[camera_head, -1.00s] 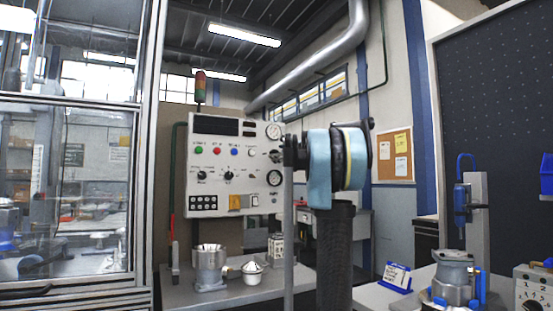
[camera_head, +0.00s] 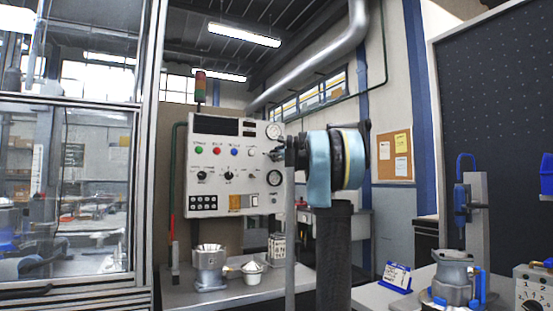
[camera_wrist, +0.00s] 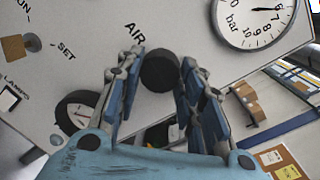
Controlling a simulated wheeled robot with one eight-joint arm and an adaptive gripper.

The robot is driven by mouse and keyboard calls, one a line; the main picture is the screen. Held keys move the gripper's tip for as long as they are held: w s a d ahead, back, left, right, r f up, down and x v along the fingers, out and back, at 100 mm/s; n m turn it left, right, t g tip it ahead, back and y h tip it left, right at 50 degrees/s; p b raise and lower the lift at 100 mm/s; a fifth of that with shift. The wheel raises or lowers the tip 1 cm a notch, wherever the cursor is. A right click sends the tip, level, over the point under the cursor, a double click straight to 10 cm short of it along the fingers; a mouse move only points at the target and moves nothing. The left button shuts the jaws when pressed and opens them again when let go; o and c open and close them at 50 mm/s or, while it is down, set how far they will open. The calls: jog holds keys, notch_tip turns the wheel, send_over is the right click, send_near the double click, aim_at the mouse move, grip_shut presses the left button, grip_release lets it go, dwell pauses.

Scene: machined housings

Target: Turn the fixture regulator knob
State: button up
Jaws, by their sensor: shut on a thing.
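The regulator knob (camera_wrist: 160,72) is a dark round knob beside the word AIR on the white control panel (camera_head: 250,166). In the wrist view my gripper (camera_wrist: 161,62) has one finger on each side of it and is shut on it. The knob's front face shows between the fingers. In the head view my gripper (camera_head: 275,154) reaches the panel's right edge, just below the pressure gauge (camera_head: 273,130), and covers the knob there. The gauge also shows in the wrist view (camera_wrist: 262,16), marked bar.
The panel has coloured buttons (camera_head: 217,150) and a dark selector knob (camera_head: 228,175) left of my gripper. A round dark-rimmed dial (camera_head: 274,178) sits below. Metal housings (camera_head: 209,268) stand on the bench beneath. A stand with a blue tool (camera_head: 461,208) is at right.

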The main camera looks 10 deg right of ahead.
jog(key=shift+n, duration=0.4)
jog(key=o, duration=1.1)
jog(key=shift+a, duration=0.1)
jog(key=shift+c, duration=0.2)
jog(key=v, duration=1.2)
